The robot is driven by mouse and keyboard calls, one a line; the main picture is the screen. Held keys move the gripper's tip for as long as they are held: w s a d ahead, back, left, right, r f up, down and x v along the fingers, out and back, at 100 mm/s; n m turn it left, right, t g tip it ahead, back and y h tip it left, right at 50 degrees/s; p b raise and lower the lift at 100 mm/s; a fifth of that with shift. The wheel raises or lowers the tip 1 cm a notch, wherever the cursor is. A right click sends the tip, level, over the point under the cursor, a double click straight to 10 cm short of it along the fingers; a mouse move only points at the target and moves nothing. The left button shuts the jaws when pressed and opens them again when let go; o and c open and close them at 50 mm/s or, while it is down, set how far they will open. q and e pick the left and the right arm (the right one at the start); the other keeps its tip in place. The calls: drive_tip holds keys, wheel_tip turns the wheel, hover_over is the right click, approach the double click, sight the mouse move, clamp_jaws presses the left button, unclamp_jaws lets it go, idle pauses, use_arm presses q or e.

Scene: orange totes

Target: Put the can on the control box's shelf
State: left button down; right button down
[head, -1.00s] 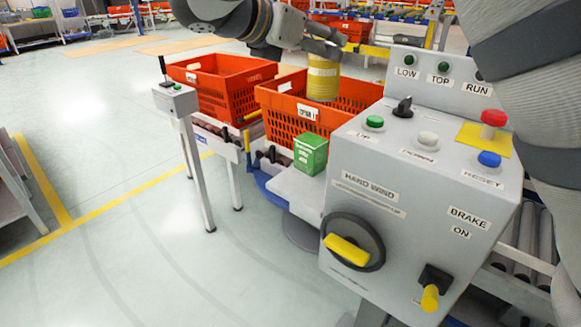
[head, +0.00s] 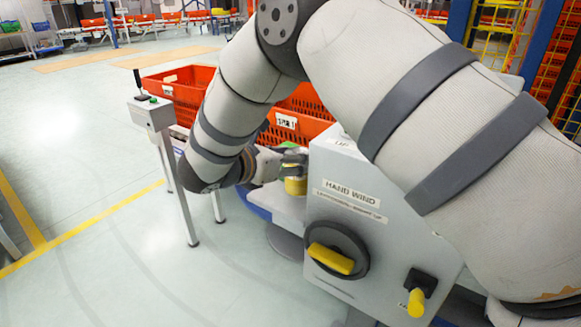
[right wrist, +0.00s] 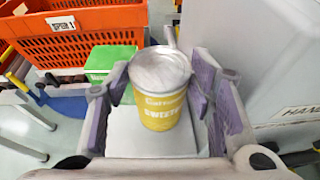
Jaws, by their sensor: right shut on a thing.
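The yellow can (head: 296,186) with a pale top is upright in my right gripper (head: 288,164), just left of the grey control box (head: 390,255). In the right wrist view, the can (right wrist: 162,112) stands between the purple-padded fingers of my right gripper (right wrist: 160,84), which is shut on it. The pale grey shelf (head: 285,206) is below the can and shows under it in the wrist view (right wrist: 128,135). I cannot tell whether the can's base touches the shelf. My left gripper is not in view.
A grey post with a small switch box (head: 152,113) stands to the left. The floor at left is clear.

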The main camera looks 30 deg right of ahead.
wheel_tip(320, 180, down, 3)
drive_tip(key=shift+r, duration=0.25)
drive_tip(key=c, duration=1)
unclamp_jaws()
drive_tip(key=shift+f, duration=0.25)
drive_tip(key=shift+c, duration=0.2)
